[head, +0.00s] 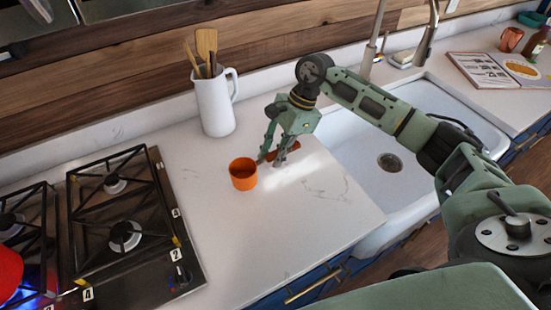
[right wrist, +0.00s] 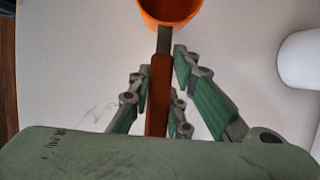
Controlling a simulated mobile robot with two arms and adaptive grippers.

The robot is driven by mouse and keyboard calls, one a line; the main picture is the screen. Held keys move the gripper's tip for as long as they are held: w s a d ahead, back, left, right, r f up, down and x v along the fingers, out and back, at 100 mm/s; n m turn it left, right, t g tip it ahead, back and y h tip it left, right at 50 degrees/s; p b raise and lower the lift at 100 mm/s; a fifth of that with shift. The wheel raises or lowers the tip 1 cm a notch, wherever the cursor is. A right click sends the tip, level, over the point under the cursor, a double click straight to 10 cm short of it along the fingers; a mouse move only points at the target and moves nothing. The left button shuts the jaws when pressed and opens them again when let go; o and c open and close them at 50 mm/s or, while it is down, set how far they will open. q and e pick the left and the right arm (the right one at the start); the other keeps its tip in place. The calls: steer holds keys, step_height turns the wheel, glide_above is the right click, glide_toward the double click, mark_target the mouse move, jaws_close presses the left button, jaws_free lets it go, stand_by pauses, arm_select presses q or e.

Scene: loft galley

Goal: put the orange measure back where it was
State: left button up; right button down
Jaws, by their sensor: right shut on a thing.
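The orange measure (head: 243,174) is a small round cup with a grey shank and a red-brown handle. It is upright at the counter, right of the stove; I cannot tell whether its base touches the surface. My right gripper (head: 272,158) reaches down over the handle and is shut on it. In the right wrist view the handle of the orange measure (right wrist: 160,90) lies between the fingers of my right gripper (right wrist: 162,66), with the cup beyond the fingertips, partly cut off by the frame. My left gripper is not in view.
A white pitcher (head: 214,104) with wooden utensils stands behind the measure. A gas stove (head: 125,230) is at left, with a lit burner under a red pot (head: 8,272). A white sink (head: 390,185) is at right. The counter (head: 300,215) in front is clear.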

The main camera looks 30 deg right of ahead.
steer(key=shift+a+f+p, duration=0.1)
steer(key=shift+f+p, duration=0.2)
steer(key=shift+f, duration=0.05)
step_height(320, 180, down, 3)
steer(key=shift+f+p, duration=0.1)
steer(key=shift+p, duration=0.75)
steer(key=shift+w+f+b, duration=0.1)
steer(key=shift+f+b, duration=0.2)
steer(key=shift+b, duration=0.05)
steer(key=c, duration=1.6)
jaws_free()
steer(key=shift+c, duration=0.2)
steer(key=shift+r, duration=0.15)
steer(key=shift+r+p, duration=0.2)
steer(key=shift+p, duration=0.15)
steer(key=b+v, duration=0.5)
steer(key=v, duration=0.5)
steer(key=shift+d+r, duration=0.2)
steer(key=shift+d, duration=0.05)
steer(key=shift+d+r, duration=0.2)
steer(key=shift+r, duration=0.4)
